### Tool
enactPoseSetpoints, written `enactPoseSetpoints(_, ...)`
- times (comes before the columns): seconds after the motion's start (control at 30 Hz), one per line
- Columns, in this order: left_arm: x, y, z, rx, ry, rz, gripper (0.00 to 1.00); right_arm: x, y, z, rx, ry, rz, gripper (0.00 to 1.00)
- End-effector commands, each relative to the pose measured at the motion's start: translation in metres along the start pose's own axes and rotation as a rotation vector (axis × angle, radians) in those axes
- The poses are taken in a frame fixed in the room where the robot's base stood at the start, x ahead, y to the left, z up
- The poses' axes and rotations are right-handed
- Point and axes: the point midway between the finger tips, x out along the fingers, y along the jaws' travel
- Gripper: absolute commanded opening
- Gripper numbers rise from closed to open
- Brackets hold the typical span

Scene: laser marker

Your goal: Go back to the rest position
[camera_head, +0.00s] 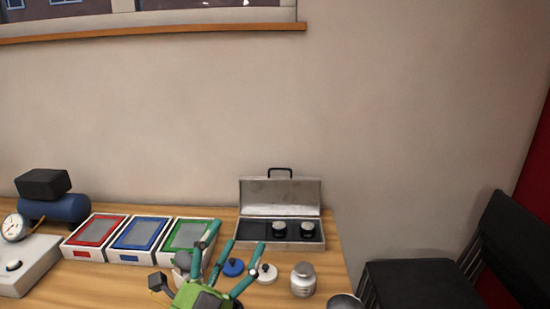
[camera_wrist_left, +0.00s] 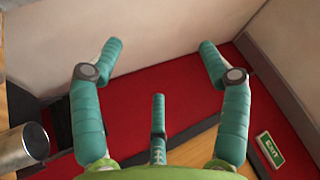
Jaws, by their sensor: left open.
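My left gripper (camera_head: 226,246) is at the bottom middle of the head view, above the front of the wooden table (camera_head: 330,265). Its teal fingers are spread open. In the left wrist view the left gripper (camera_wrist_left: 160,62) also shows open, with nothing between the fingers. My right gripper is in neither view.
Blue (camera_head: 233,267) and white (camera_head: 266,273) knobbed pieces and a metal jar (camera_head: 303,279) are near the gripper. A black chair (camera_head: 420,275) stands right.

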Motion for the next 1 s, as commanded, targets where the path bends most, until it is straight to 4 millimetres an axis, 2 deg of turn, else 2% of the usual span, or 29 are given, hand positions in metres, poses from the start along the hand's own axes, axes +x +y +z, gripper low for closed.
enactPoseSetpoints(0.03,-0.018,0.013,0.035,-0.102,-0.165,0.041,0.76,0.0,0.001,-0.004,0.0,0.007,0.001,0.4)
enactPoseSetpoints(0.1,-0.046,0.032,0.076,-0.226,-0.377,0.099,0.76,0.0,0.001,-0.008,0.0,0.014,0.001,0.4)
enactPoseSetpoints(0.17,-0.077,0.052,0.104,-0.324,-0.551,0.153,0.76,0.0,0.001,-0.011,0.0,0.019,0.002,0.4)
enactPoseSetpoints(0.2,-0.101,0.065,0.119,-0.385,-0.661,0.192,0.76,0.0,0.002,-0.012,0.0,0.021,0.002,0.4)
enactPoseSetpoints(0.27,-0.138,0.086,0.137,-0.471,-0.823,0.252,0.76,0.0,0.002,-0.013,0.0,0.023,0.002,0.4)
enactPoseSetpoints(0.3,-0.164,0.098,0.144,-0.523,-0.924,0.291,0.76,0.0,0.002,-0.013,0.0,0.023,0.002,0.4)
enactPoseSetpoints(0.4,-0.222,0.123,0.151,-0.628,-1.139,0.384,0.76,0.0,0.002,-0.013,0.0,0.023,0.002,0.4)
enactPoseSetpoints(0.5,-0.27,0.14,0.147,-0.703,-1.305,0.464,0.76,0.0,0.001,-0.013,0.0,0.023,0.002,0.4)
enactPoseSetpoints(0.7,-0.347,0.159,0.126,-0.811,-1.563,0.602,0.76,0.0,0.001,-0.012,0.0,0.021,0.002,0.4)
enactPoseSetpoints(0.87,-0.396,0.167,0.106,-0.87,-1.727,0.701,0.76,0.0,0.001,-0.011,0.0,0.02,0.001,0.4)
enactPoseSetpoints(1.0,-0.404,0.201,0.127,-0.862,-1.732,0.709,0.76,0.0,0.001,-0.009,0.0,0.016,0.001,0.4)
